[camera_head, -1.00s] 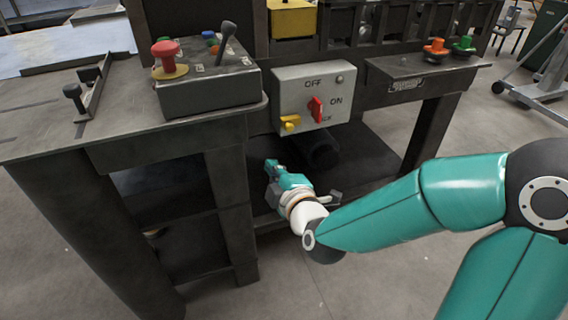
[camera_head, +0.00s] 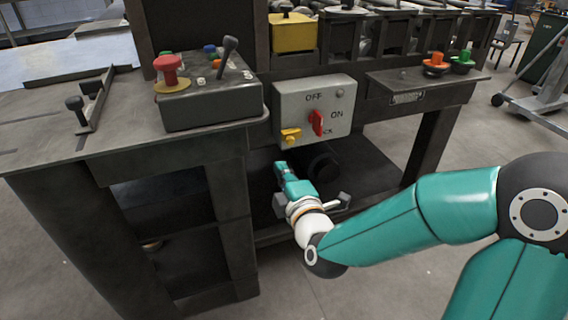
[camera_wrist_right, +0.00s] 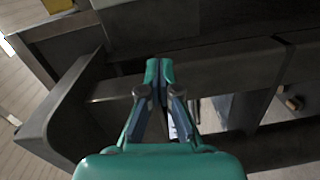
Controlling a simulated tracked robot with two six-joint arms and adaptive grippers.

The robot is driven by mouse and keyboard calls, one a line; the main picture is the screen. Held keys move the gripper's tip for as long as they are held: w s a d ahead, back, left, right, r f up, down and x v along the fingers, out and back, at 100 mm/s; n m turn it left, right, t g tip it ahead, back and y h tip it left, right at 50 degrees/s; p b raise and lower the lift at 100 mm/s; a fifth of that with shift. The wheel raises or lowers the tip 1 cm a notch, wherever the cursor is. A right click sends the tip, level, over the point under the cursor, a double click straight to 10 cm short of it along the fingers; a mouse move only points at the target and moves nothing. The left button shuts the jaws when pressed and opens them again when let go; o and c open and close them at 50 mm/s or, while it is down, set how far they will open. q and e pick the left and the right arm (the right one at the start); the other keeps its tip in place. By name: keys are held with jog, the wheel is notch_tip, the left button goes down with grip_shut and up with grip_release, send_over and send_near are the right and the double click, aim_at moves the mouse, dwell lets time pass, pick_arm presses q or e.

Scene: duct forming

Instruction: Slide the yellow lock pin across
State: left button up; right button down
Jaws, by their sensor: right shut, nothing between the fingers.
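The yellow lock pin (camera_head: 291,134) sits at the lower left of a grey switch box (camera_head: 340,98) in the head view. The red switch handle (camera_head: 317,123) is on the same box, between the OFF and ON labels, to the right of the pin. My right gripper (camera_head: 281,164) is just below the box, apart from the pin, with its fingers pointing up and slightly left. In the right wrist view its fingertips (camera_wrist_right: 159,62) are together with nothing between them. A yellow patch at the top left of that view (camera_wrist_right: 58,5) is too cropped to identify. My left gripper is not visible.
A control box with a red button (camera_head: 168,68) stands on the table at left. A dark cylinder (camera_head: 323,163) lies below the switch box. A yellow block (camera_head: 293,34) is above it. Table legs and a lower shelf flank my right gripper.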

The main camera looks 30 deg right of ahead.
aim_at(293, 137)
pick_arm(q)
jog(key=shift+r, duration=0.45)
pick_arm(e)
jog(key=w+d+f, duration=0.1)
jog(key=w+d, duration=0.5)
jog(key=w, duration=0.2)
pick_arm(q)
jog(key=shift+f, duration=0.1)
pick_arm(e)
jog(key=shift+w, duration=0.15)
